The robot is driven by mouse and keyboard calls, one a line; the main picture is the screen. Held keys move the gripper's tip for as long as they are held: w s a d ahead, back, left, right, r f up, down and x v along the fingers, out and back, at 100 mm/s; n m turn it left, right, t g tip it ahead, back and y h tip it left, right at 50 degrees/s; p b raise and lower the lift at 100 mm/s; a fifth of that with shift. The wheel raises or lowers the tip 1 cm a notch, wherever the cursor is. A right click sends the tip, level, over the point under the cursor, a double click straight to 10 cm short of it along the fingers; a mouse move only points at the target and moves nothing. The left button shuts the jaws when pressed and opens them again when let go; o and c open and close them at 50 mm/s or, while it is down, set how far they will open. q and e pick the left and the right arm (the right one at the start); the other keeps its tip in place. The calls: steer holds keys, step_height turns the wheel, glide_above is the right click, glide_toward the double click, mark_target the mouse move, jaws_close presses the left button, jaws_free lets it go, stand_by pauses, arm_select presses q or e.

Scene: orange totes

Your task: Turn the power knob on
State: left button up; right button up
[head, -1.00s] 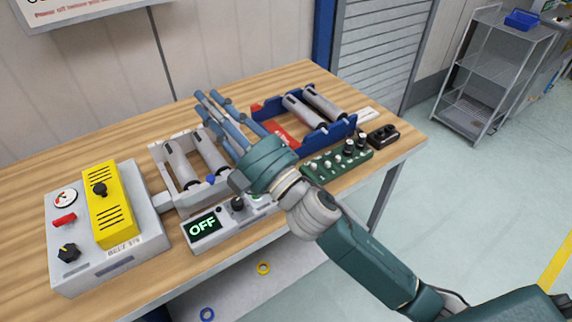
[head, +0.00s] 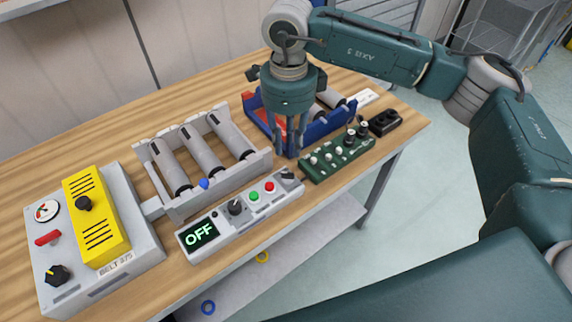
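A grey control panel (head: 224,231) lies along the table's front edge, its green display (head: 199,235) reading OFF. A dark knob (head: 235,206) stands beside the display, and another dark knob (head: 288,174) sits at the panel's right end. Which of them is the power knob I cannot tell. A green button (head: 254,196) and a red button (head: 269,187) lie between them. My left gripper is not in view.
A grey box with a yellow cover (head: 96,217) and its own knob (head: 57,275) stands at the left. The table's back left is clear.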

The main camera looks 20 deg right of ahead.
mark_target(287, 174)
step_height(287, 174, down, 10)
steer(key=p, duration=0.3)
steer(key=shift+s+a, duration=0.1)
steer(key=shift+s, duration=0.05)
steer(key=shift+f, duration=0.25)
jaws_close()
